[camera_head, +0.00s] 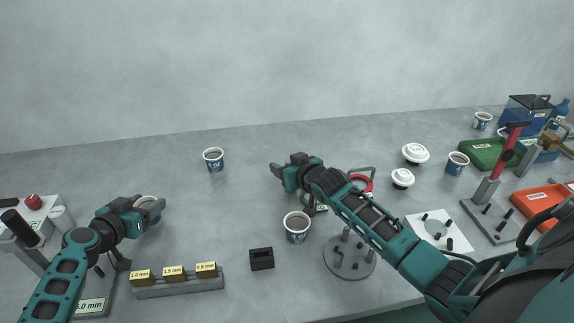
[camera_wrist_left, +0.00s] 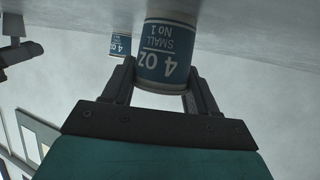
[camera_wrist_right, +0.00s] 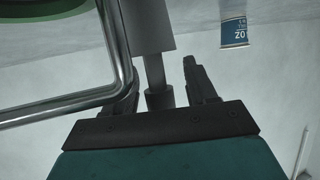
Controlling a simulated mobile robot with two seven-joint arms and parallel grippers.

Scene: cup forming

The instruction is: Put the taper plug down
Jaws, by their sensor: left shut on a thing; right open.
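A grey stepped cylinder, which looks like the taper plug (camera_wrist_right: 148,28), shows in the right wrist view with its thin stem and dark end between the fingers of my right gripper (camera_wrist_right: 160,82). The fingers stand apart around it; its contact with the table is out of sight. In the head view my right gripper (camera_head: 279,170) is low over the middle of the table, and the plug cannot be made out there. My left gripper (camera_head: 154,204) is shut on a white and blue 4 oz cup (camera_wrist_left: 165,50), partly hidden in the head view.
A cup (camera_head: 214,160) stands at the back, another (camera_head: 297,228) in front of my right arm. A block rack (camera_head: 180,286) and a black block (camera_head: 261,258) lie in front. A round grey stand (camera_head: 350,262) is under my right forearm. White lids (camera_head: 415,153) and trays are at right.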

